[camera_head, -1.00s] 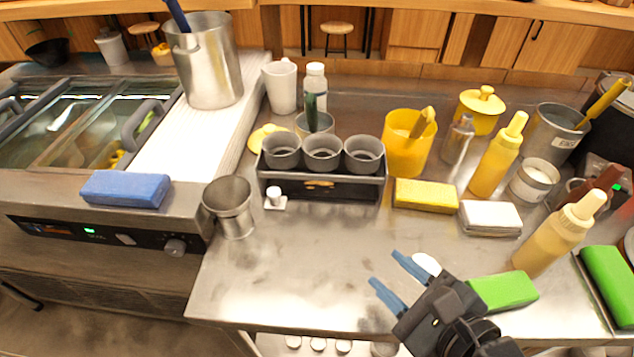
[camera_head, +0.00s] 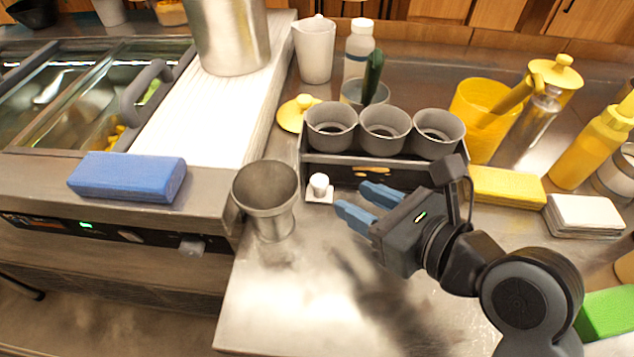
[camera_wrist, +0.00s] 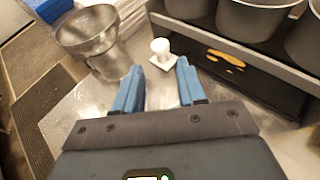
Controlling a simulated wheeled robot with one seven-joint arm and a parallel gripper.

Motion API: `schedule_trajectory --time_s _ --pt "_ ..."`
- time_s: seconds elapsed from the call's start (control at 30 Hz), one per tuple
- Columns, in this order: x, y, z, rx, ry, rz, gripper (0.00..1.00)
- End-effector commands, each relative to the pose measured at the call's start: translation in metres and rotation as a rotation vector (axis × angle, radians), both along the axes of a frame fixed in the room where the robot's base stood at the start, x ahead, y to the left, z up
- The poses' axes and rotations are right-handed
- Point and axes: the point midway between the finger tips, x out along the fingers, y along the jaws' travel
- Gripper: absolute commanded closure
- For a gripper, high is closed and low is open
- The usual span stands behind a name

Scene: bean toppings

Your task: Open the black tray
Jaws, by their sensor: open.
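The black tray (camera_head: 343,174) stands on the steel counter and holds three grey cups in a row. Its dark front has a yellow-brown mark and fills the upper right of the wrist view (camera_wrist: 262,88). A small white knob on a white square plate (camera_head: 319,187) is in front of the tray's left end. My gripper (camera_head: 358,200) is open and empty, with blue fingers pointing left, just in front of the tray. In the wrist view, the knob (camera_wrist: 160,47) appears beyond and between the fingertips (camera_wrist: 158,68), apart from them. My gripper hides the tray's right front in the head view.
A steel cup (camera_head: 266,195) stands left of the knob. A yellow sponge (camera_head: 508,187) and white stack (camera_head: 585,215) are right of the tray. A blue sponge (camera_head: 127,177) lies on the unit at left. The counter's front middle is clear.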

Motion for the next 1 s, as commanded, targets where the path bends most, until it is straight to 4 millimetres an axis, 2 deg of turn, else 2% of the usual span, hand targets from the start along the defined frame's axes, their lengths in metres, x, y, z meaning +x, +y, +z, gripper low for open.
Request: schedule_trajectory --time_s 0.53,0.93,1.0 --pt "0.044 0.044 -0.026 -0.001 -0.001 0.0 0.6" --pt "0.05 0.05 -0.03 0.0 0.0 -0.001 0.6" --pt "0.05 0.05 -0.03 0.0 0.0 -0.001 0.65"
